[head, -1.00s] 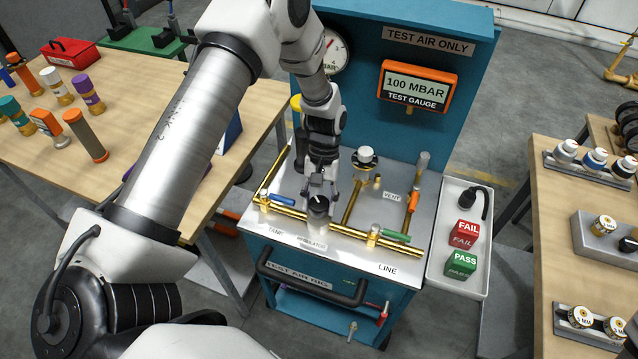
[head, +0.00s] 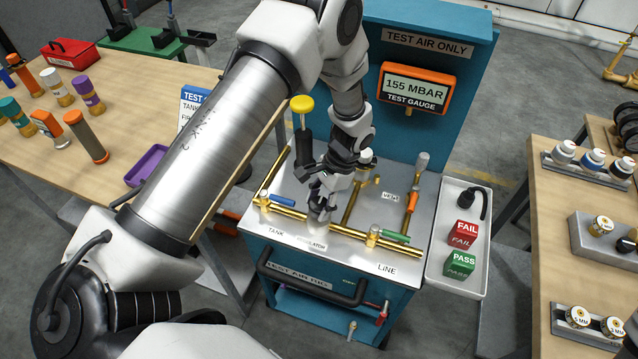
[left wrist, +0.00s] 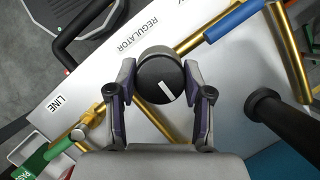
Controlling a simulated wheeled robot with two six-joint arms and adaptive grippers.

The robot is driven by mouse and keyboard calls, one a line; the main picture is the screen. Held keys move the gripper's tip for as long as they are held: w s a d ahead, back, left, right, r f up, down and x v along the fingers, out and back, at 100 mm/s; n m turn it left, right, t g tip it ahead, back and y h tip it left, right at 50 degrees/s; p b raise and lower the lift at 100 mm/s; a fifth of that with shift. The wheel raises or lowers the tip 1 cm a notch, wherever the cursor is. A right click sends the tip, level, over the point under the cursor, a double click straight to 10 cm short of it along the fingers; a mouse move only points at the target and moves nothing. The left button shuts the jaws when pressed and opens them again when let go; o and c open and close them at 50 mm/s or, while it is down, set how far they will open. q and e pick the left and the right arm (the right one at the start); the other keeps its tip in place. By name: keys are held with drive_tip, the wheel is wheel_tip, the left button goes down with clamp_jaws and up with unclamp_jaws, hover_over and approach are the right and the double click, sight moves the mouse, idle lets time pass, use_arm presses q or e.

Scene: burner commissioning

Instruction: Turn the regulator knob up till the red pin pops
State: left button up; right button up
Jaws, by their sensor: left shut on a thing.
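The regulator knob (left wrist: 158,82) is black with a white pointer line, and the left wrist view shows it between both fingers of my left gripper (left wrist: 160,90). In the head view my left gripper (head: 320,204) reaches down onto the knob from above, shut on it, and mostly hides it. The orange test gauge (head: 415,88) reads 155 MBAR. A white-topped fitting behind the wrist is partly hidden. I cannot make out a red pin. My right gripper is not in view.
The test bench's steel top (head: 280,222) carries brass pipes, a blue handle (head: 282,201), a green handle (head: 394,236) and an orange handle (head: 412,201). A white tray (head: 447,270) holds FAIL and PASS blocks. Side tables stand left and right.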

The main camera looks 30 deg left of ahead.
use_arm(q)
drive_tip(key=shift+m, duration=0.5)
drive_tip(key=o, duration=1.2)
drive_tip(key=shift+c, duration=0.2)
drive_tip(key=shift+d, duration=0.1)
drive_tip(key=v, duration=1.2)
drive_tip(key=shift+d, duration=0.25)
drive_tip(key=shift+s+f, duration=0.1)
